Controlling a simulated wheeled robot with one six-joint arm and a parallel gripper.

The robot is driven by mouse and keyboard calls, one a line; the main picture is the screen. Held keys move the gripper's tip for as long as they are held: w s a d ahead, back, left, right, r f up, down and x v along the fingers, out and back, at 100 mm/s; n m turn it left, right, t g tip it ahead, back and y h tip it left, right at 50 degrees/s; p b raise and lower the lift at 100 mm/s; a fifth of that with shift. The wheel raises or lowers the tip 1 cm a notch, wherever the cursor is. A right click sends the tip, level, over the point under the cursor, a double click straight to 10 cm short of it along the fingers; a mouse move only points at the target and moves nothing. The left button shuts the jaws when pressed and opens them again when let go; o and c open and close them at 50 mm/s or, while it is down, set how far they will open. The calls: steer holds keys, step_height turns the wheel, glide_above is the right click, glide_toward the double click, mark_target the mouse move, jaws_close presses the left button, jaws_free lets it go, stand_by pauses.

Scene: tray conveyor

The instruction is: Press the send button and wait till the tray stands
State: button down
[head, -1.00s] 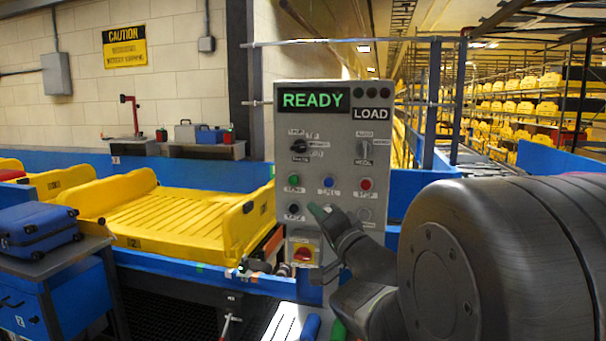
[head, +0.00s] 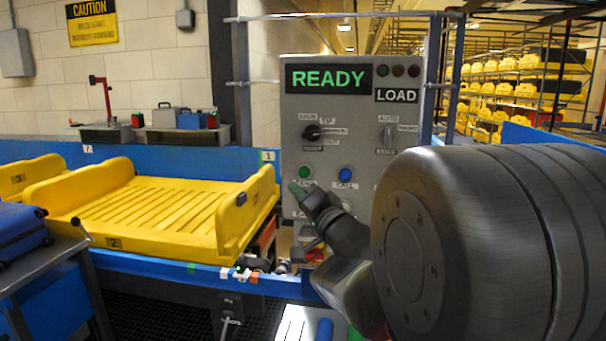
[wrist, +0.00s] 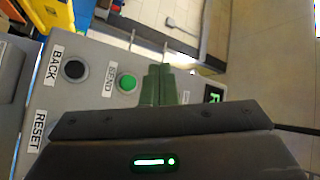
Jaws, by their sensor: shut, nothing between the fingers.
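The grey control panel (head: 345,105) shows READY in green, with a LOAD label below its small lamps. The green send button (head: 305,172) is on its lower left; in the wrist view the button (wrist: 127,82) sits beside a SEND label. My gripper (head: 298,189) is shut and empty, its green fingertips just below the button in the head view. In the wrist view the fingertips (wrist: 160,82) are just right of the button, and I cannot tell whether they touch the panel. The empty yellow tray (head: 150,205), marked 2, lies on the conveyor left of the panel.
A blue call button (head: 345,173) is right of the send button. A black BACK button (wrist: 75,68) and a RESET label (wrist: 38,132) show in the wrist view. A blue suitcase (head: 22,235) lies on a cart at left. My arm covers the panel's lower right.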

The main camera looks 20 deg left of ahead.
mark_target(304, 172)
steer(key=shift+w+a+p, duration=0.25)
steer(key=shift+w+a, duration=0.1)
steer(key=shift+w, duration=1.05)
steer(key=shift+w+a+p, duration=0.25)
steer(key=shift+w+a, duration=0.1)
steer(key=shift+w, duration=1.1)
steer(key=shift+w+a+p, duration=0.25)
steer(key=shift+w+a, duration=0.1)
steer(key=shift+w, duration=1.05)
steer(key=shift+w+a, duration=0.1)
steer(key=shift+w, duration=0.3)
steer(key=shift+w+a+p, duration=0.1)
steer(key=shift+w+p, duration=0.25)
steer(key=shift+w, duration=0.15)
steer(key=shift+s, duration=0.1)
steer(key=shift+s+d, duration=0.2)
steer(key=shift+s, duration=0.6)
